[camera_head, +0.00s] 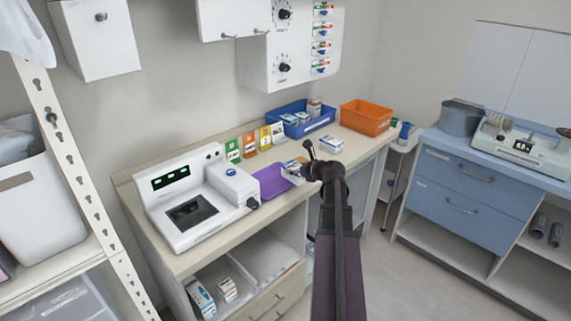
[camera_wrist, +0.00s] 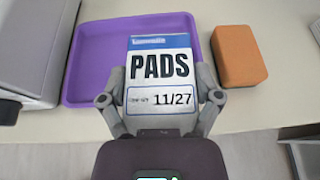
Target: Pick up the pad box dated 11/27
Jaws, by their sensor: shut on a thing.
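The pad box (camera_wrist: 161,68) is white with a blue top band and reads "PADS" and "11/27" in the wrist view. My gripper (camera_wrist: 160,98) is shut on it, with one finger on each side. In the head view my gripper (camera_head: 301,172) is at the counter's front edge, beside the purple tray. The pad box (camera_head: 291,167) shows there only in part, behind the gripper. In the wrist view the box overlaps the right part of the purple tray (camera_wrist: 85,65). I cannot tell whether it touches the tray.
An orange-brown block (camera_wrist: 239,54) lies right of the tray. A blue bin (camera_head: 301,127) with boxes and an orange bin (camera_head: 366,118) stand at the back. Another white and blue box (camera_head: 331,145) lies on the counter. A white device (camera_head: 190,205) stands left of the tray.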

